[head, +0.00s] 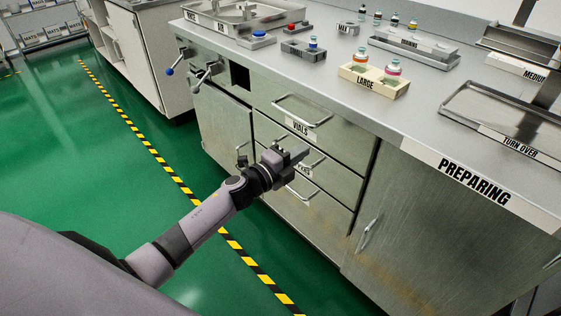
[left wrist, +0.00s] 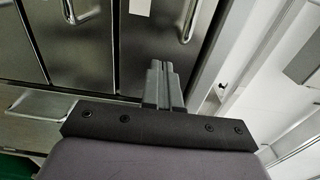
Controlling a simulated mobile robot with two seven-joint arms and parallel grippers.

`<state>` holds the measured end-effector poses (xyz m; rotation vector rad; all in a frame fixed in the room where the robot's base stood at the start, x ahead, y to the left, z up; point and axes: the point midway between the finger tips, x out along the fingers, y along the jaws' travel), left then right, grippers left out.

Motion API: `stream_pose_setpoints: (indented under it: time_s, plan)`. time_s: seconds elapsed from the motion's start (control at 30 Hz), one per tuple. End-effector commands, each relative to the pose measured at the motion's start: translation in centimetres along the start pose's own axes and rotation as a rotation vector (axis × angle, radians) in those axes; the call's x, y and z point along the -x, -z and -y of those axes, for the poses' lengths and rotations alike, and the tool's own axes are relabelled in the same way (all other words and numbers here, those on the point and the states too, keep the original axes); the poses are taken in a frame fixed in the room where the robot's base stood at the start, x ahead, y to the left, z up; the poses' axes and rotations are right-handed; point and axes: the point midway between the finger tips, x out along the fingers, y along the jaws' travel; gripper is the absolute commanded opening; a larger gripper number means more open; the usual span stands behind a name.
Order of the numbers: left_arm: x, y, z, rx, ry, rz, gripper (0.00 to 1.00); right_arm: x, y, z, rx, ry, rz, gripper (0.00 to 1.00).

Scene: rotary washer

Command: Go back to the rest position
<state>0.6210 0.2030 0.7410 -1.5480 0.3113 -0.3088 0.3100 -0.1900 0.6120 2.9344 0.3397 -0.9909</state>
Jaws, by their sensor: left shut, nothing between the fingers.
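My left gripper (head: 297,152) is in front of the drawers of the steel cabinet (head: 410,220), below the counter edge. In the left wrist view its two grey fingers (left wrist: 162,72) are together with nothing between them. Drawer fronts and handles show beyond the fingers in that view. From the head view I cannot tell whether the gripper touches a drawer front. My left arm reaches in from the lower left. My right gripper is not in view.
The counter (head: 330,85) holds a LARGE rack (head: 373,85) with two vials, a grey block with one vial (head: 313,43), and a TURN OVER tray (head: 500,110). Drawer handles (head: 300,111) stick out. Green floor (head: 70,160) with a striped line is open at left.

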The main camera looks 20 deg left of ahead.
Motion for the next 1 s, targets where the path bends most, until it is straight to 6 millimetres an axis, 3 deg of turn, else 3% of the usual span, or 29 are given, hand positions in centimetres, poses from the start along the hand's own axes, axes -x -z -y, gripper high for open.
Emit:
stream_pose_setpoints:
  time_s: [0.1,0.3,0.7,0.87,1.0]
  plan:
    - [2.2,0.0,0.0,0.001,-0.002,-0.001,0.00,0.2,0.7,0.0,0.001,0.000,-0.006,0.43]
    - [4.7,0.0,0.0,0.001,-0.001,-0.001,0.00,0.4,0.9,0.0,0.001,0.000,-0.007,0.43]
    - [6.2,0.3,0.0,0.032,-0.005,0.008,0.00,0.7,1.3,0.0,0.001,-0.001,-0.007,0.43]
    - [9.0,1.8,-0.3,0.262,-0.039,0.078,0.00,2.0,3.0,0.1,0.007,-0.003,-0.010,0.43]
    - [13.7,3.9,-1.2,0.607,-0.105,0.201,0.00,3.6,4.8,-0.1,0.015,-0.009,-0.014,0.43]
